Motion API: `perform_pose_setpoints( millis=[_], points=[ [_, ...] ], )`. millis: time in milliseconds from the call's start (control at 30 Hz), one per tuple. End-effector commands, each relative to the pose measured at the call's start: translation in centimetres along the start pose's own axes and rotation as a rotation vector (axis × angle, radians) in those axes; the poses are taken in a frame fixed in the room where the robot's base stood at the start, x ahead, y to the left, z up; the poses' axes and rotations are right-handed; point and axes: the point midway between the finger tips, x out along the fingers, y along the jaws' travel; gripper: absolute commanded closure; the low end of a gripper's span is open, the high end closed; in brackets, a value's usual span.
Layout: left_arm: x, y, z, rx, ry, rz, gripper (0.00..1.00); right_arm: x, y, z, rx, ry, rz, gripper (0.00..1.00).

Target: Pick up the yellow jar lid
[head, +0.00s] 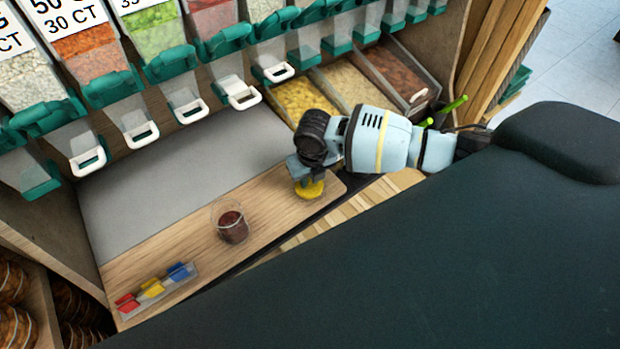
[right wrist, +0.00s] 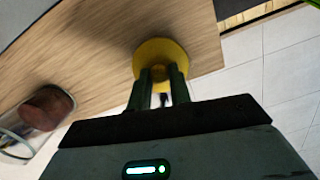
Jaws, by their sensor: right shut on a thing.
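The yellow jar lid (head: 311,190) is a round disc with a small knob, near the right end of the wooden counter strip. My right gripper (head: 304,171) is above it, pointing down. In the right wrist view the two fingers (right wrist: 158,82) are shut on the knob of the yellow lid (right wrist: 174,50). Whether the lid touches the counter is hard to tell. A glass jar (head: 232,226) with dark brown contents stands open to the left of the lid; it also shows in the right wrist view (right wrist: 45,108). My left gripper is not in view.
A small clear tray (head: 189,281) with red, yellow and blue pieces lies at the counter's front left. Dispensers with teal parts and white handles (head: 190,111) line the back. Bins of dry food (head: 348,92) stand behind my right arm. The grey surface (head: 180,165) is clear.

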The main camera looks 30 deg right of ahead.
Motion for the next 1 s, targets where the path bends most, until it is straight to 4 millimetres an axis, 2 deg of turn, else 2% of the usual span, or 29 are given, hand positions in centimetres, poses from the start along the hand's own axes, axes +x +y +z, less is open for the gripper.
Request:
perform_pose_setpoints(
  millis=[33,300,500,733,1000],
  points=[
    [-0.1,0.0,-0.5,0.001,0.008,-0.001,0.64,-0.3,0.6,-1.2,-0.006,0.001,0.001,1.00],
    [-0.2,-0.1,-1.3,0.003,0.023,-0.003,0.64,-1.6,3.3,-6.5,-0.006,-0.003,0.003,1.00],
    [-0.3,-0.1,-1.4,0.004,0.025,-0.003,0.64,-2.4,5.0,-9.8,-0.005,-0.002,0.003,1.00],
    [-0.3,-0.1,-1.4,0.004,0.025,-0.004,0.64,-2.9,6.1,-12.1,-0.002,-0.002,0.002,1.00],
    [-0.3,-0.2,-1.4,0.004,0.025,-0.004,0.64,-3.0,6.5,-12.8,-0.001,-0.004,0.002,1.00]
  ],
)
